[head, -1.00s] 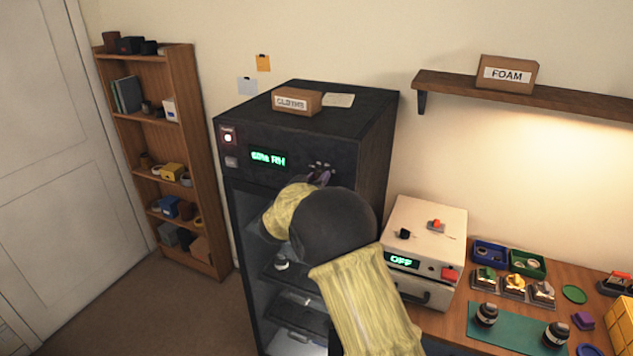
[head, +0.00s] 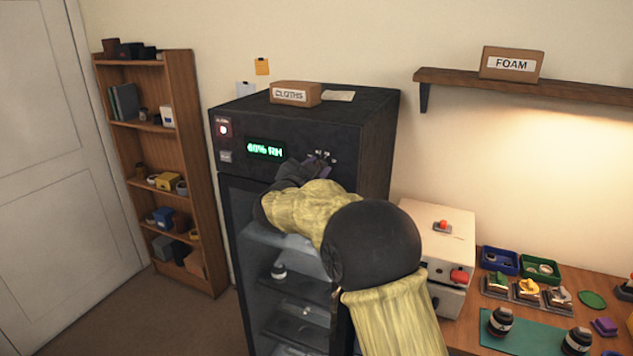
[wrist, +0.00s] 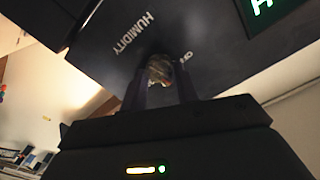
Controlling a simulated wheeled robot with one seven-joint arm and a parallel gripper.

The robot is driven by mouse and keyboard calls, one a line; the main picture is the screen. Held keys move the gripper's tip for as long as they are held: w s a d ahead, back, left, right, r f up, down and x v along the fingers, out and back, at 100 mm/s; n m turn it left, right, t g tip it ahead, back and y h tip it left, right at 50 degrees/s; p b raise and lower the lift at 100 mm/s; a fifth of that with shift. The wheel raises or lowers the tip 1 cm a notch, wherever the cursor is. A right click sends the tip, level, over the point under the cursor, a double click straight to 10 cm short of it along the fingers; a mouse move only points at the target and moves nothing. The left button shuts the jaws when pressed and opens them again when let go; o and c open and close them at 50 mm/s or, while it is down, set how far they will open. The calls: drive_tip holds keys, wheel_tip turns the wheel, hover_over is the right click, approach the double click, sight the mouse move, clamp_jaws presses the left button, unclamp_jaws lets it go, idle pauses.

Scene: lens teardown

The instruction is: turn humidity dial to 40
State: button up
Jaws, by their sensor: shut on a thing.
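The dark dry cabinet (head: 361,152) stands against the wall, and its green display (head: 264,149) reads about 60% RH, a little blurred. My gripper (head: 316,172) is at the upper front panel, to the right of the display. In the wrist view, my gripper (wrist: 160,88) is shut on the humidity dial (wrist: 159,70), one finger on each side. The HUMIDITY label (wrist: 133,33) shows beside the dial. In the head view my gripper and arm hide most of the dial, and its pointer cannot be made out.
A lit button (head: 223,128) is at the panel's left. A CLOTHS box (head: 295,94) sits on the cabinet top. The cabinet's glass door (head: 262,240) is below the panel. A white box with a red knob (head: 442,226) and a workbench (head: 540,283) stand to the right.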

drive_tip(key=shift+f+m+b, duration=0.15)
drive_tip(key=shift+m+b, duration=1.65)
drive_tip(key=shift+m, duration=0.15)
drive_tip(key=shift+f+m+b, duration=0.1)
drive_tip(key=shift+m+b, duration=1.65)
drive_tip(key=shift+m, duration=0.2)
drive_tip(key=o, duration=1)
drive_tip(key=shift+r, duration=0.1)
drive_tip(key=shift+c, duration=0.2)
drive_tip(key=shift+s, duration=0.1)
drive_tip(key=b+v, duration=0.4)
drive_tip(key=v, duration=1.3)
drive_tip(key=shift+s, duration=0.15)
